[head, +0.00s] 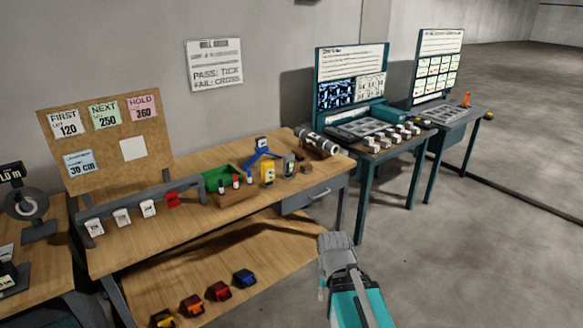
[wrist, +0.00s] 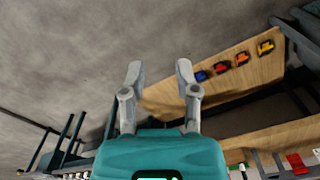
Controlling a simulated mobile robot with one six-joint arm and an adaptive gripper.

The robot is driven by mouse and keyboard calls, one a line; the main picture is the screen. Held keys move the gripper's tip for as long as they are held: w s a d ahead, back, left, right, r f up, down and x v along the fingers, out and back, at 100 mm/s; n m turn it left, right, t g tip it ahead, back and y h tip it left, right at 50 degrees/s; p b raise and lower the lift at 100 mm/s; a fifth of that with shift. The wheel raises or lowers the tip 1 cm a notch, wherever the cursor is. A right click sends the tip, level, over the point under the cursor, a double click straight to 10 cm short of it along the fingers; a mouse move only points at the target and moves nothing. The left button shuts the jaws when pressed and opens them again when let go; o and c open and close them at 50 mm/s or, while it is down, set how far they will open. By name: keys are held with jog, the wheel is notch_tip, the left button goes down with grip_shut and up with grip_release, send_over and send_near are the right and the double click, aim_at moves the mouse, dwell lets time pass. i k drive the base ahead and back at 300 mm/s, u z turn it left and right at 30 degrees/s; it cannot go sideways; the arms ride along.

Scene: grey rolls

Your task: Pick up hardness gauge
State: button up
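Several small instruments stand near the right end of the wooden workbench (head: 190,205) in the head view. They include a yellow handheld device (head: 268,173), a small grey-green device (head: 289,166) and a blue stand with a small display (head: 262,143). Any of these could be the hardness gauge; I cannot tell which, as no label is readable. My gripper (wrist: 160,72) is open and empty in the wrist view, its two grey fingers well apart. It is in front of the bench, away from these instruments and touching nothing.
A green bin (head: 220,180), a wooden block with marker-like items (head: 237,196) and a grey cylinder (head: 318,143) share the benchtop. A lower shelf (head: 190,262) holds several coloured blocks. Teal stations (head: 352,95) stand to the right. The floor at right is clear.

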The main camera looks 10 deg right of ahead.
aim_at(288, 159)
jog(key=z, duration=0.25)
jog(key=i, duration=0.65)
jog(key=z, duration=0.45)
jog(key=i, duration=1.4)
jog(key=u, duration=0.6)
